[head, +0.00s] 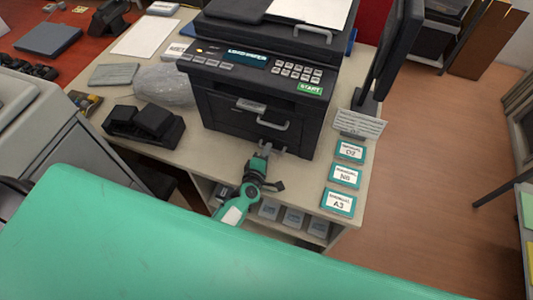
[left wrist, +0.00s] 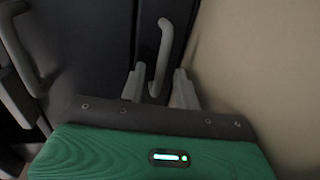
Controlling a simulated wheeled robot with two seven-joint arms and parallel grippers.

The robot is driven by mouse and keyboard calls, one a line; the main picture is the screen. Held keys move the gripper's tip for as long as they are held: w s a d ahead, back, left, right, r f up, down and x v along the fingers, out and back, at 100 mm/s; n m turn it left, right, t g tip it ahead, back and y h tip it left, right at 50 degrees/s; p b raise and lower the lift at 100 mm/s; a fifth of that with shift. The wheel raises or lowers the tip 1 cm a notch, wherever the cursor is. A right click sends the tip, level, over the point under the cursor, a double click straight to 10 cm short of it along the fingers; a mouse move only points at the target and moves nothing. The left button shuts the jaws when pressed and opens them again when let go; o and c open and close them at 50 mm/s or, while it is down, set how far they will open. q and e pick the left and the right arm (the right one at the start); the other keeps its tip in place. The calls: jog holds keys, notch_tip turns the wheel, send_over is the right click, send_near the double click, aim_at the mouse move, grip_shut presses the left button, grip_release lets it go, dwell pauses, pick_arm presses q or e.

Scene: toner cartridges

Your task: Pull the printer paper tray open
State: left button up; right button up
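The black printer (head: 262,85) stands on the beige table, with grey handles on its dark front. A curved grey handle (head: 273,124) sits low on that front. My left gripper (head: 267,148) is at the lower front of the printer, just below this handle. In the left wrist view my left gripper (left wrist: 159,88) is open, its two grey fingers apart. A grey bar handle (left wrist: 164,48) reaches down between the fingertips; I cannot tell if they touch it. Another handle (left wrist: 20,55) is at the left. The paper tray looks closed. My right gripper is not in view.
Several teal-edged label cards (head: 345,176) lie right of the printer. A black stapler-like device (head: 145,126) and a clear plastic bag (head: 166,85) lie to its left. A dark monitor (head: 392,50) stands at the right. Grey boxes (head: 293,217) sit on the shelf below.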

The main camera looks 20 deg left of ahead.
pick_arm(q)
grip_shut()
jog(key=shift+s, duration=0.1)
jog(key=f+v, duration=0.2)
jog(key=v, duration=0.9)
jog(key=s+f+v, duration=0.1)
jog(key=f+v, duration=0.1)
jog(key=v, duration=0.9)
jog(key=shift+f+b, duration=0.3)
jog(key=shift+b, duration=0.15)
jog(key=shift+s, duration=0.1)
jog(key=shift+o, duration=0.3)
grip_release()
jog(key=shift+s, duration=0.1)
